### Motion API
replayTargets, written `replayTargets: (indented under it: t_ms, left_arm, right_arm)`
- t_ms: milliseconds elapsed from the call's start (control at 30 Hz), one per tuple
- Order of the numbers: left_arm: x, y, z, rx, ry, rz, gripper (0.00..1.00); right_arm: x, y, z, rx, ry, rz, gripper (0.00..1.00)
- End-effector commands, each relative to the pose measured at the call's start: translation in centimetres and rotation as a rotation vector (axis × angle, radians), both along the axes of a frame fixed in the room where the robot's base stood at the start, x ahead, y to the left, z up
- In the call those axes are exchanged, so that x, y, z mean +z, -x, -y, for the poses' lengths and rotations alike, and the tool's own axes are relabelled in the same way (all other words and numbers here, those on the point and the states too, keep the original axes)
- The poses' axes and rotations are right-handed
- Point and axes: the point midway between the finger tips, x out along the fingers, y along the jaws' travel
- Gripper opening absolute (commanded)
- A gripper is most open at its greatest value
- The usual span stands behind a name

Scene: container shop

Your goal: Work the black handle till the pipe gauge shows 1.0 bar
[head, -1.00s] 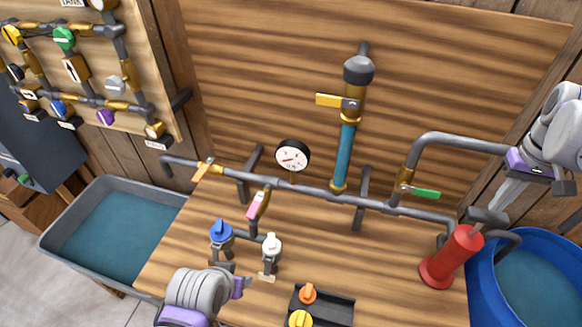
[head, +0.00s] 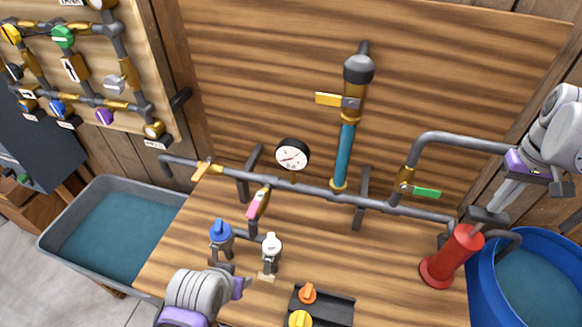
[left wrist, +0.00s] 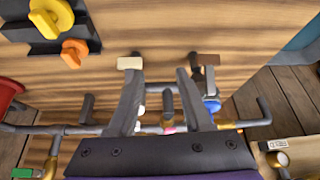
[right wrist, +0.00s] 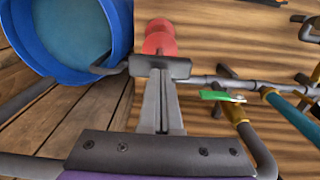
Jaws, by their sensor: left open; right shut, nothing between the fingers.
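The black handle (head: 487,216) sits atop the red hand pump (head: 450,259) at the right of the bench. My right gripper (head: 497,206) is shut and empty, its fingertips right at the handle. In the right wrist view, the shut fingers (right wrist: 160,75) reach to the handle bar (right wrist: 160,68), with the red pump body (right wrist: 160,38) beyond; whether they touch cannot be told. The round white pipe gauge (head: 292,155) is on the pipe; its reading is too small to make out. My left gripper (left wrist: 160,78) is open and empty over the bench front.
A blue barrel of water (head: 530,280) stands right of the pump. The pipe (head: 315,191) carries green-handled (head: 426,192), yellow-handled (head: 328,99) and orange-handled (head: 202,171) valves. Blue (head: 220,232) and white (head: 271,246) taps stand near my left gripper. A grey water trough (head: 60,222) is at left.

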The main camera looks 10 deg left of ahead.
Motion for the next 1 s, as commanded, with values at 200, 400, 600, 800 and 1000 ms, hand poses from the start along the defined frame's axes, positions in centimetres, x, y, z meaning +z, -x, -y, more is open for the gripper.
replayTargets:
  t_ms: [200, 400, 600, 800, 1000]
  left_arm:
    - [-1.3, 0.5, 0.0, 0.000, 0.000, -0.009, 0.50]
    - [-2.1, 0.8, 0.0, 0.000, 0.000, -0.014, 0.50]
    - [-3.0, 1.0, 0.0, 0.000, 0.000, -0.019, 0.50]
    - [-3.3, 1.1, 0.0, 0.000, 0.000, -0.021, 0.50]
    - [-2.1, 0.8, 0.0, 0.000, 0.000, -0.014, 0.50]
  right_arm:
    - [-1.9, 0.0, 0.0, 0.000, 0.000, -0.002, 0.00]
    - [-3.3, 0.1, 0.0, 0.000, 0.000, -0.002, 0.00]
    - [-4.7, 0.1, 0.0, 0.000, 0.000, -0.003, 0.00]
    - [-5.4, 0.0, 0.0, 0.000, 0.000, -0.002, 0.00]
    - [-4.0, 0.0, 0.0, 0.000, -0.001, -0.001, 0.00]
